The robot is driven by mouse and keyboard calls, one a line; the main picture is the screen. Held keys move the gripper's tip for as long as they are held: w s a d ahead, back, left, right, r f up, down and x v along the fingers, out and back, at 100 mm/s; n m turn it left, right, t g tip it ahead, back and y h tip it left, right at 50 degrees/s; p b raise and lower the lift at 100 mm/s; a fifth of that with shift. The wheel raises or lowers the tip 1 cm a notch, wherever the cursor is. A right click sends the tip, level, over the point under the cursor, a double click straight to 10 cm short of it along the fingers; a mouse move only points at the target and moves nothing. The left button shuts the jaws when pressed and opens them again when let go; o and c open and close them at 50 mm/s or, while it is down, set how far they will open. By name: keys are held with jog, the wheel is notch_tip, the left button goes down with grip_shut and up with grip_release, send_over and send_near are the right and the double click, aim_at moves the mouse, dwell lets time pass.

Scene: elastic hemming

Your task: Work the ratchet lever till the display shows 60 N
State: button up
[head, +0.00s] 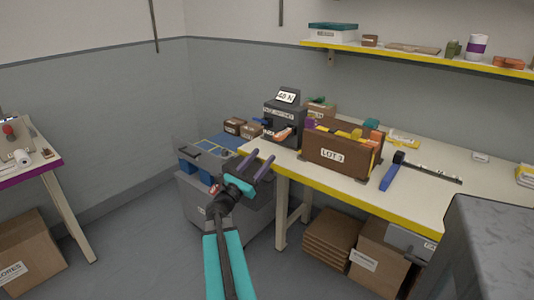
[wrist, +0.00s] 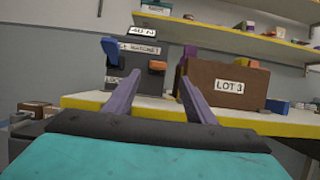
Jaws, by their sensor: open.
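A dark grey tension machine (head: 284,122) stands at the near left end of the workbench. Its tilted display (head: 286,96) appears to read 40 N; it also shows in the wrist view (wrist: 143,32). A blue lever (head: 261,121) sticks out on its left side, and the wrist view shows it too (wrist: 110,48). An orange part (head: 281,133) is on its front, also seen in the wrist view (wrist: 157,66). I cannot tell which is the ratchet lever. My gripper (head: 265,155) is open and empty, its purple fingers pointing at the machine, apart from both parts.
A brown box marked LOT 3 (head: 342,149) stands right of the machine. A blue-handled tool (head: 391,172) lies further right on the yellow-edged workbench (head: 420,208). A grey cart (head: 190,185) stands below left, near my arm. A shelf (head: 420,53) hangs above.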

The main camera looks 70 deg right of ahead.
jog(key=shift+w+a+f, duration=0.15)
jog(key=shift+a+f, duration=0.1)
jog(key=shift+a, duration=0.3)
